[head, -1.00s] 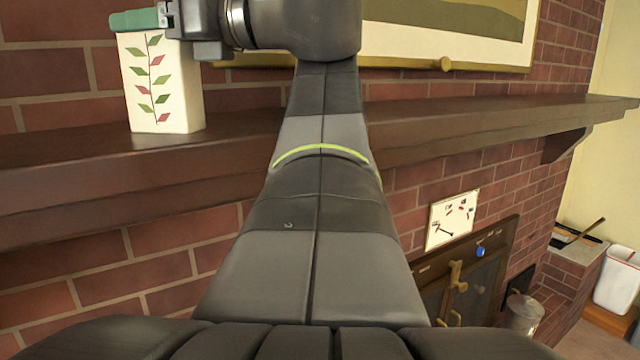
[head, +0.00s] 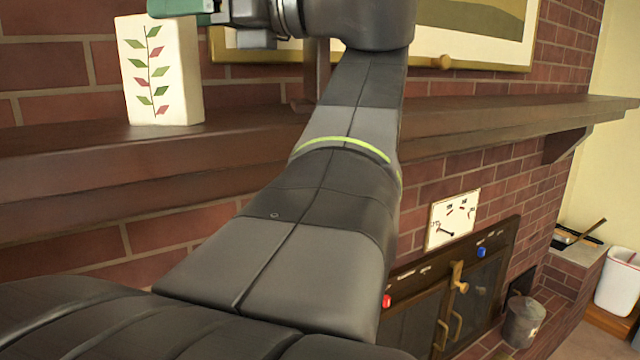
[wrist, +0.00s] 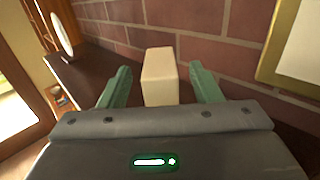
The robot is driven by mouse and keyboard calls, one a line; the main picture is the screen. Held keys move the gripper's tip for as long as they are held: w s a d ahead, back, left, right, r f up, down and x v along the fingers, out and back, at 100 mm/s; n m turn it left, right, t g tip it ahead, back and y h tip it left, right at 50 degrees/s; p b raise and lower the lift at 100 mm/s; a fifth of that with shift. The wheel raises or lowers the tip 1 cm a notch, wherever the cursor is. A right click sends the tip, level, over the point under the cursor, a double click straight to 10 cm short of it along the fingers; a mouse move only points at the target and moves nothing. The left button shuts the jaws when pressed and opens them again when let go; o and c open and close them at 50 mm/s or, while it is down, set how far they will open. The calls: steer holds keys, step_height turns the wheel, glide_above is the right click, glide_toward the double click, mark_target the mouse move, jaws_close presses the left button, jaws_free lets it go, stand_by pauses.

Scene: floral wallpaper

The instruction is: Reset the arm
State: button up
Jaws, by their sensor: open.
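My gripper (wrist: 162,88) is open in the wrist view, with its two green fingers spread apart. A cream box (wrist: 158,72) stands ahead of the fingers, in the gap between them as seen from the wrist. In the head view, the same box (head: 160,75) with a leaf pattern stands upright on the mantel shelf (head: 60,150). My gripper (head: 185,5) is at the top edge of the head view, near the top of the box and partly cut off. I cannot tell whether the fingers touch the box.
The brick wall (head: 60,75) and a framed picture (head: 490,55) are close behind my arm. A round white object (wrist: 62,32) stands farther along the shelf. Below right are a fireplace front (head: 470,290), a metal bucket (head: 523,320) and a white bin (head: 617,285).

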steer(key=b+v, duration=0.2)
steer(key=v, duration=0.4)
steer(key=shift+p+x, duration=1.85)
steer(key=shift+x, duration=3.6)
step_height(320, 180, up, 18)
steer(key=p, duration=0.2)
steer(key=shift+a, duration=0.2)
